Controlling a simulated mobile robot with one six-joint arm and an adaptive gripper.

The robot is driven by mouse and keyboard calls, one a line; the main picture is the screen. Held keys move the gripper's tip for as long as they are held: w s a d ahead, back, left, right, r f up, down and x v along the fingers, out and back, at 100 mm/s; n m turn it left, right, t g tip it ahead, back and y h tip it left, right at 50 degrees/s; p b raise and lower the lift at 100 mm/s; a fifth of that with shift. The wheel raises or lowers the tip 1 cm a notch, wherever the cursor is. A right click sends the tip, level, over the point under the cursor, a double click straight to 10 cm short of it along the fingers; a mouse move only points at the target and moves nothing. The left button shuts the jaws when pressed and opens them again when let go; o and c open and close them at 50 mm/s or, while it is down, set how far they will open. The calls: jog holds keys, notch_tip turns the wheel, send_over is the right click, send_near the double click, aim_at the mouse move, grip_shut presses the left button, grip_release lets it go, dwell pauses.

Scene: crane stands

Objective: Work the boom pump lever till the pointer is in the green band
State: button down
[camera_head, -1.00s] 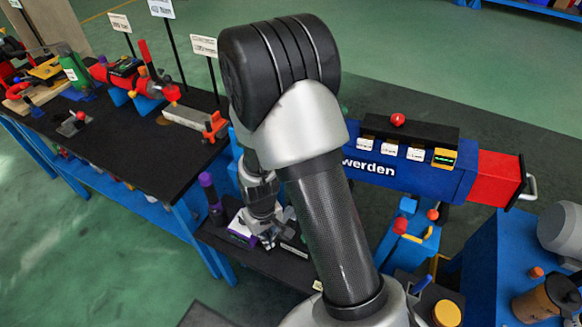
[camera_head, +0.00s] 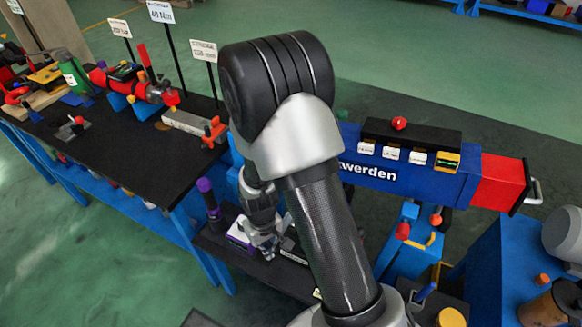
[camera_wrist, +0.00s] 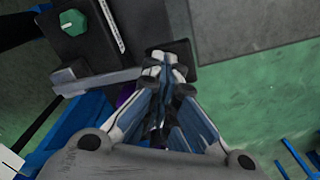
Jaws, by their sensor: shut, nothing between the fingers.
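My gripper (camera_head: 265,245) is shut and empty, low over the black lower shelf in the head view. In the wrist view its closed fingertips (camera_wrist: 168,62) lie over or beside a small black block, and I cannot tell whether they touch it. A dark upright lever with a purple top (camera_head: 205,186) stands just left of my gripper; I cannot tell for sure that it is the pump lever. A purple and white unit (camera_head: 240,236) sits beside the fingers. A grey bar (camera_wrist: 98,82) runs left of the fingers in the wrist view. I cannot make out the pointer or green band.
The blue boom (camera_head: 415,181) with a red end (camera_head: 502,184) lies to the right behind my arm. A black bench (camera_head: 130,140) with other stations is at left. The wrist view shows a green knob (camera_wrist: 73,22) and a white strip (camera_wrist: 110,22).

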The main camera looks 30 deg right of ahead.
notch_tip(320, 180, up, 8)
jog(key=p, duration=0.5)
jog(key=shift+p, duration=0.3)
dwell(1.0)
jog(key=shift+f+b, duration=3.65)
jog(key=shift+f, duration=1.25)
notch_tip(320, 180, up, 10)
jog(key=p, duration=0.7)
jog(key=shift+f, duration=0.2)
jog(key=shift+r, duration=0.1)
jog(key=s+r+t, duration=0.2)
jog(key=s+r, duration=0.1)
jog(key=r, duration=1.8)
jog(key=s+r+m+t, duration=0.1)
jog(key=s+r+t, duration=0.1)
jog(key=s+r, duration=0.8)
jog(key=shift+s+t, duration=0.3)
jog(key=shift+s, duration=0.75)
